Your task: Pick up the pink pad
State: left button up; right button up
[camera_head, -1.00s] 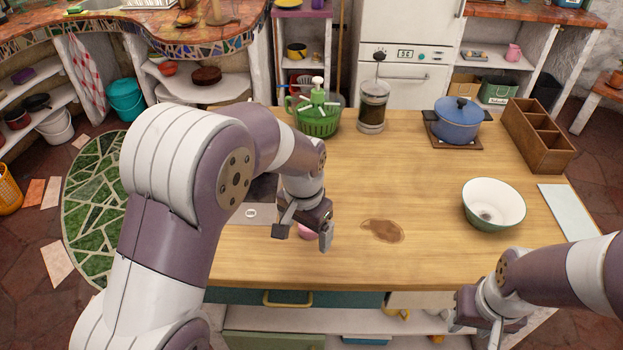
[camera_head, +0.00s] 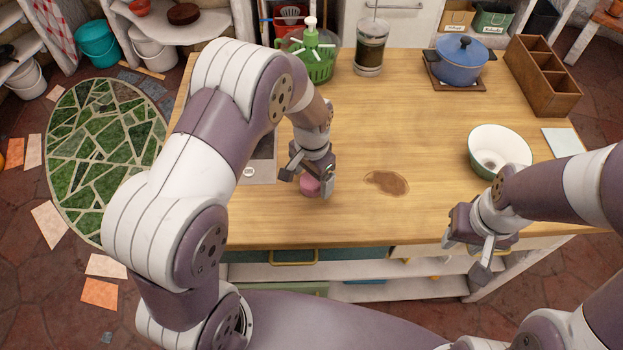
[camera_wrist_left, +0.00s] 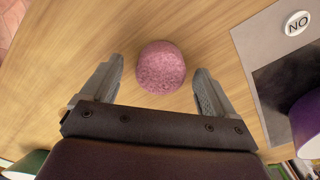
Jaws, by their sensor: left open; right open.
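The pink pad (camera_head: 309,186) is a small, round, rough-textured piece on the wooden counter. In the left wrist view the pink pad (camera_wrist_left: 161,67) lies just beyond the fingertips, centred across the gap. My left gripper (camera_head: 307,178) is open and empty, pointing down over the pad; it also shows in the left wrist view (camera_wrist_left: 158,75), with one finger to each side of the pad's near edge. In the head view it partly hides the pad. My right gripper (camera_head: 474,252) is open and empty at the counter's front edge, away from the pad.
A grey-and-black panel (camera_wrist_left: 260,60) marked NO lies beside the pad. A brown stain (camera_head: 386,182) is to the pad's right. A white bowl (camera_head: 499,148), blue pot (camera_head: 460,62), wooden box (camera_head: 543,75) and green basket (camera_head: 318,65) stand farther away. The middle of the counter is clear.

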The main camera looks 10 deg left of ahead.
pick_arm(q)
jog(key=shift+f, duration=0.85)
jog(key=c, duration=1.1)
jog(key=shift+r, duration=0.1)
jog(key=shift+w+r, duration=0.1)
jog(key=shift+r, duration=0.15)
jog(key=r, duration=0.2)
jog(key=r+b, duration=0.1)
jog(key=shift+d+r, duration=0.4)
jog(key=d+r, duration=0.2)
jog(key=d, duration=0.1)
jog(key=d+r+b, duration=0.1)
jog(key=d+r, duration=0.1)
jog(key=d, duration=0.2)
jog(key=d+r+b, duration=0.1)
jog(key=d+r, duration=0.1)
jog(key=d, duration=0.1)
jog(key=shift+s+d+r, duration=0.35)
jog(key=shift+d, duration=0.05)
